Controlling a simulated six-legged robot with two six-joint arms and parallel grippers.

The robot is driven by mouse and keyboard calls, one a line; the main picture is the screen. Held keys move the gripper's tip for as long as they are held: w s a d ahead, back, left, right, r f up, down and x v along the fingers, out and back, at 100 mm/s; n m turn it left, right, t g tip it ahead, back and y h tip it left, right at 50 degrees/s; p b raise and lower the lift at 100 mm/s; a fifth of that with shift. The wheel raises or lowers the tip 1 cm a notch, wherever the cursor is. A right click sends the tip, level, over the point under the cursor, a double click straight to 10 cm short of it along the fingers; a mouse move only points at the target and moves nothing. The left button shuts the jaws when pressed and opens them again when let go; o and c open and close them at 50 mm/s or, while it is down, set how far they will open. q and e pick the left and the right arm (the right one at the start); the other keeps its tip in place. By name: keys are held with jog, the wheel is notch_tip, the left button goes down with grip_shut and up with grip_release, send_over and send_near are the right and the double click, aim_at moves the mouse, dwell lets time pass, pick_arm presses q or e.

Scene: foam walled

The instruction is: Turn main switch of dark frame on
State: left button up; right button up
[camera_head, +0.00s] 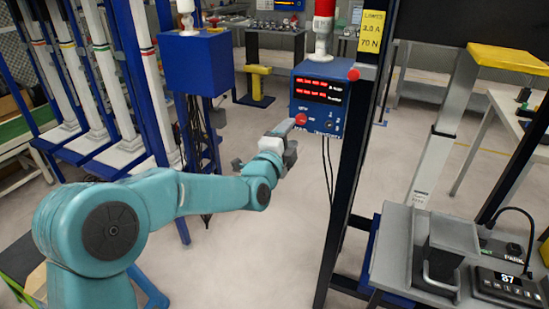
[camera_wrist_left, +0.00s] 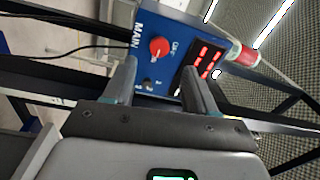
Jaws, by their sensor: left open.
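The dark frame (camera_head: 348,165) carries a blue control box (camera_head: 318,124) with red lit displays. The main switch, a red knob (camera_head: 301,119), is on the lower left of the box face. In the left wrist view the red knob (camera_wrist_left: 158,47) sits beside the word MAIN, just beyond and between the fingertips. My left gripper (camera_head: 288,138) is in front of the box's lower left, with its fingers apart and empty. In the left wrist view my left gripper (camera_wrist_left: 160,72) does not appear to touch the knob. The knob's exact pointer position is too small to tell. My right gripper is out of view.
A red-topped beacon (camera_head: 324,25) stands above the box, and a yellow label (camera_head: 371,31) hangs at the frame's top. Cables (camera_head: 327,170) hang below the box. A blue cabinet (camera_head: 196,62) stands at left. A grey bench fixture (camera_head: 425,250) stands at lower right.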

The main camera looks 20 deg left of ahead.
pick_arm(q)
jog(key=s, duration=0.9)
jog(key=shift+s+a+f+b, duration=0.15)
jog(key=shift+s+f+b, duration=0.15)
jog(key=shift+s+b, duration=0.1)
notch_tip(320, 180, down, 17)
jog(key=g, duration=0.4)
jog(key=s+d+f+n+g+h, duration=0.1)
jog(key=s+d+f+n+g, duration=0.15)
jog(key=s+f, duration=0.4)
jog(key=s+d+f+n+g, duration=0.1)
jog(key=s+d+f+g, duration=0.15)
jog(key=f, duration=0.65)
jog(key=s+d+f+n+g+h, duration=0.1)
jog(key=s+f+n+g, duration=0.15)
jog(key=s+f, duration=0.4)
jog(key=s+d+f+n+g+h, duration=0.1)
jog(key=s+d+f+n+g, duration=0.15)
jog(key=s+n, duration=0.4)
jog(key=s+d+f+n+g, duration=0.2)
jog(key=s+f+n+g, duration=0.2)
jog(key=s+n, duration=0.25)
notch_tip(320, 180, up, 12)
jog(key=p, duration=1.2)
jog(key=shift+s+a+r+p, duration=0.15)
jog(key=shift+s+p, duration=0.05)
jog(key=shift+p, duration=0.1)
